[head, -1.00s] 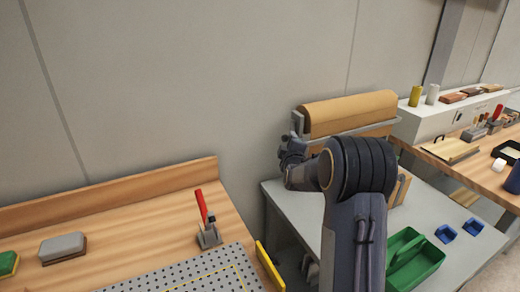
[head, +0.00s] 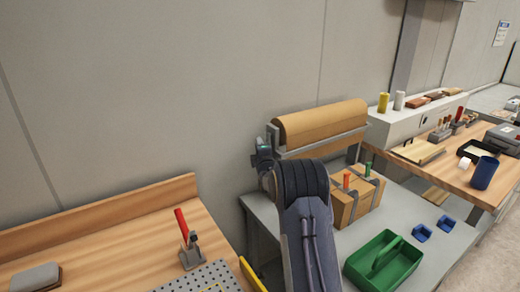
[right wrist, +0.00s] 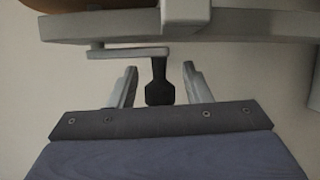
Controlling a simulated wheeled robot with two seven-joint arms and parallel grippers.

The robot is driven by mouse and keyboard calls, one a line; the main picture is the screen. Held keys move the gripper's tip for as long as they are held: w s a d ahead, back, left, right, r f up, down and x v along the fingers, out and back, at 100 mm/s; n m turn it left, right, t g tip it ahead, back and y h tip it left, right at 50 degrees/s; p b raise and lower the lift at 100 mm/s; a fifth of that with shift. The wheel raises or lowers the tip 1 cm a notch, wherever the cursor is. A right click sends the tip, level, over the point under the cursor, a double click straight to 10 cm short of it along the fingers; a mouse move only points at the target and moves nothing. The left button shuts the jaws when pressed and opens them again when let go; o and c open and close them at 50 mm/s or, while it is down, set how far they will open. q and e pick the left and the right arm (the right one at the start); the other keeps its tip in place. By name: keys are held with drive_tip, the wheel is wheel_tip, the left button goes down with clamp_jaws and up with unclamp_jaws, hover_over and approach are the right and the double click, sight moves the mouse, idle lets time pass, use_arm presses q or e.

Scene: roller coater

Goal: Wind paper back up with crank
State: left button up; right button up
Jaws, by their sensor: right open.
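The brown paper roll (head: 322,122) lies in its grey stand (head: 342,139) on the grey table, and its edge shows at the top left of the right wrist view (right wrist: 85,4). In the right wrist view the crank is a flat grey arm (right wrist: 125,52) below the stand bar, with a dark handle (right wrist: 160,86). My right gripper (right wrist: 159,72) is open, with one finger on each side of the handle. In the head view my right gripper (head: 263,153) is at the roll's left end and hides most of the crank. My left gripper is out of view.
A cardboard box (head: 344,207) with coloured-handled items stands below the roll. A wooden bench with a red-handled clamp (head: 188,242) is at left. The wall is close behind.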

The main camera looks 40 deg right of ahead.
clamp_jaws()
